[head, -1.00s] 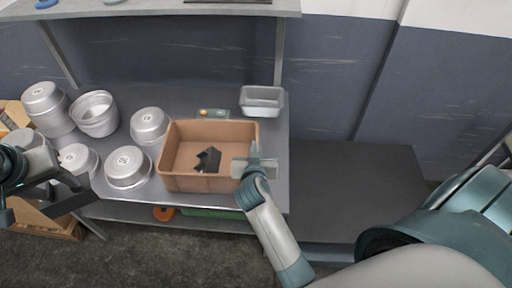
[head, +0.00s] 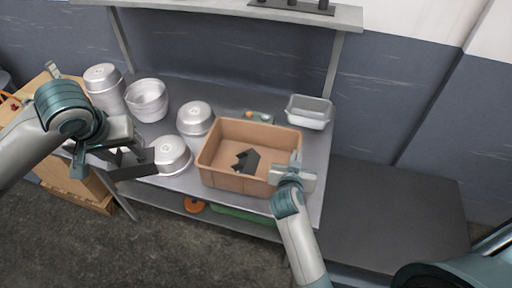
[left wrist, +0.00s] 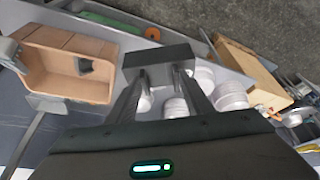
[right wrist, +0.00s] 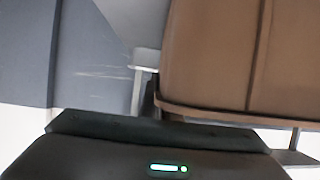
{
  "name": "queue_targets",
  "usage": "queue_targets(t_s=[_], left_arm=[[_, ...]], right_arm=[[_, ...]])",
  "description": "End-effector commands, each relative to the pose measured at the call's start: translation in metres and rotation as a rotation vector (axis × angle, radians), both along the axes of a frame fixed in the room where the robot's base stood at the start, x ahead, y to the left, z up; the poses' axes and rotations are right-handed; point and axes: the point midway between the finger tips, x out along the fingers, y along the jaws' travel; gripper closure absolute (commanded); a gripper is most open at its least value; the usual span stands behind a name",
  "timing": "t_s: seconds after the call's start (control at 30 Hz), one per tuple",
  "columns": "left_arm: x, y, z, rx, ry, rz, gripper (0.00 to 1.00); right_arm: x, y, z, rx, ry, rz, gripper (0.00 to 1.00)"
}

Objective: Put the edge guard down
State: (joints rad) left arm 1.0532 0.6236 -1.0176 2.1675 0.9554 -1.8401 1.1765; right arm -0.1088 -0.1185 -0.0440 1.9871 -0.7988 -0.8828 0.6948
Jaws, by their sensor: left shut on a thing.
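My left gripper (head: 122,155) is shut on a dark, bar-like edge guard (head: 135,167). It holds the guard at the table's front left, beside an upturned pan. In the left wrist view the guard (left wrist: 160,63) lies across both fingertips. Another dark, notched piece (head: 246,160) lies inside the brown bin (head: 222,179). My right gripper (head: 293,178) is at the bin's right wall.
Several silver pans (head: 195,117) stand on the grey table (head: 255,98) left of the bin. A grey loaf tin (head: 310,111) is at the back right. A wooden crate (head: 75,185) stands left of the table. A dark low surface (head: 400,205) at right is clear.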

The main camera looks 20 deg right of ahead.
Motion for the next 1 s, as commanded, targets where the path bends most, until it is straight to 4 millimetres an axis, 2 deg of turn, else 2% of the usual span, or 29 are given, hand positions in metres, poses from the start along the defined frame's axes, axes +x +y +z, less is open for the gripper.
queue_targets(t_s=[0.2,0.4,0.7,0.9,1.0], left_arm=[[0.021,-0.071,-0.014,-0.017,0.009,-0.109,0.77],[0.033,-0.143,-0.027,-0.021,0.011,-0.219,0.77],[0.033,-0.252,-0.040,-0.010,0.003,-0.388,0.77],[0.027,-0.305,-0.045,0.003,-0.008,-0.474,0.77],[0.024,-0.320,-0.046,0.008,-0.012,-0.499,0.77]], right_arm=[[0.000,0.000,0.000,0.001,0.001,0.000,1.00],[0.000,0.000,0.000,0.001,0.001,0.000,1.00],[0.000,0.000,-0.001,0.001,0.001,0.000,1.00],[0.000,0.000,-0.001,0.001,0.001,0.000,1.00],[0.000,0.000,-0.001,0.001,0.001,0.000,1.00]])
